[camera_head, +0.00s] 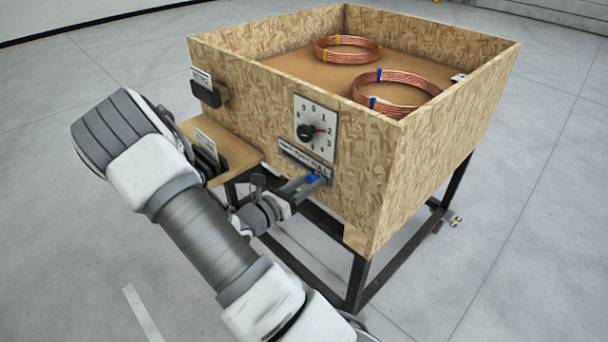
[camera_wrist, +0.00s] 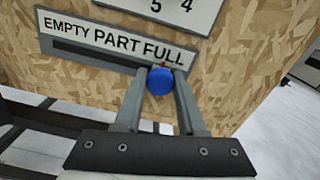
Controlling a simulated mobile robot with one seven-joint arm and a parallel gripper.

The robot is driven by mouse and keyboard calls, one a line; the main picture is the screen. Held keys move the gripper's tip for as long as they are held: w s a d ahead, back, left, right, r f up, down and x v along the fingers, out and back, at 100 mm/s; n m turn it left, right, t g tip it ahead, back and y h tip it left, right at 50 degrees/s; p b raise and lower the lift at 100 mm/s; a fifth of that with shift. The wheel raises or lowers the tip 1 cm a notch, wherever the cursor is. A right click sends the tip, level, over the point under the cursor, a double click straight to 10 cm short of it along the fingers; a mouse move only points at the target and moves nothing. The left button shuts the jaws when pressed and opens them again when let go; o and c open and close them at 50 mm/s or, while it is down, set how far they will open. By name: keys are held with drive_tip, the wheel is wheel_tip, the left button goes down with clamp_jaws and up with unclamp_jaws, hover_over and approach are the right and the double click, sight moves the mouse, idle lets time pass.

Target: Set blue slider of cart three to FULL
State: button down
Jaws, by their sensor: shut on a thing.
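A blue slider knob (camera_wrist: 159,81) sits on the front wall of a chipboard cart (camera_head: 230,80), on a strip labelled EMPTY PART FULL (camera_wrist: 115,40). In the wrist view the knob and a small red mark above it are under the word FULL. The knob also shows in the head view (camera_head: 313,179) at the strip's right part. My gripper (camera_wrist: 165,74) is shut on the knob, one finger on each side. The right end of the slot is hidden behind the fingers. I cannot make out a cart number.
A white dial (camera_head: 316,130) with a red pointer is above the strip. Copper coils (camera_head: 348,50) lie in the cart's box. A side shelf (camera_head: 238,160) with dark holders is left of my gripper.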

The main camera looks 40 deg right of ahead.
drive_tip(key=shift+s, duration=0.25)
drive_tip(key=c, duration=0.5)
unclamp_jaws()
drive_tip(key=shift+a, duration=0.1)
drive_tip(key=s+a+p, duration=0.1)
drive_tip(key=a+p, duration=0.1)
drive_tip(key=a, duration=1.5)
drive_tip(key=shift+s+p, duration=0.2)
drive_tip(key=shift+p, duration=0.1)
